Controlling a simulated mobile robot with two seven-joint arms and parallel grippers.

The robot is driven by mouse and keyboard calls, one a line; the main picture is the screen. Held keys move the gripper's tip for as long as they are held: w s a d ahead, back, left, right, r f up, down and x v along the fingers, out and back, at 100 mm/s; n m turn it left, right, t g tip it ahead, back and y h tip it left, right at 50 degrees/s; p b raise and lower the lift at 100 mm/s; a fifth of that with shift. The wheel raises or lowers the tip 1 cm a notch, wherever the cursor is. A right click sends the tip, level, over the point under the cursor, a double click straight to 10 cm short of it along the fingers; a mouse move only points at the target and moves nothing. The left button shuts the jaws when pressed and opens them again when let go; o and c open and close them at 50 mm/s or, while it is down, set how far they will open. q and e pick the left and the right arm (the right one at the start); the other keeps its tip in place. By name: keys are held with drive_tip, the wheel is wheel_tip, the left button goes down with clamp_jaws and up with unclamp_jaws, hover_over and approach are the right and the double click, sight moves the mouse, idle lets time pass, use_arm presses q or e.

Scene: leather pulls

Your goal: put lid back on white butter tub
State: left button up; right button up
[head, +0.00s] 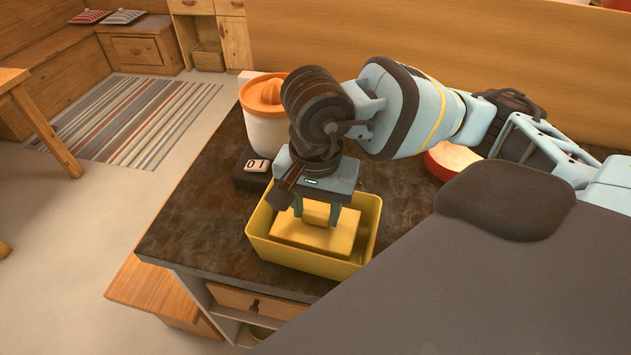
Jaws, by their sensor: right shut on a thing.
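My right gripper (317,212) reaches down into an open yellow bin (263,243) on the dark counter. It is shut on the upright grip of a yellow block-like piece, which looks like the lid (312,236). The lid is inside the bin, below its rim; whether it rests on the bottom or hangs just above it I cannot tell. I see no white butter tub that I can name with certainty. My left gripper is not in view.
A white juicer with an orange top (264,96) stands behind the bin, beside a small dark block with a white number tile (257,165). A red-rimmed bowl (440,165) is partly hidden behind my right arm. The counter left of the bin is clear.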

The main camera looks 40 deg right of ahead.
drive_tip(key=o, duration=1.5)
drive_tip(key=shift+r, duration=0.15)
drive_tip(key=shift+r+p, duration=1.35)
drive_tip(key=shift+r, duration=2.05)
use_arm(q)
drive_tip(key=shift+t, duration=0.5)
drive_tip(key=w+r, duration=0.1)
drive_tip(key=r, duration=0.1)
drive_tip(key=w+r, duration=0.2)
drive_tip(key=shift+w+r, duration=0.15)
use_arm(e)
clamp_jaws()
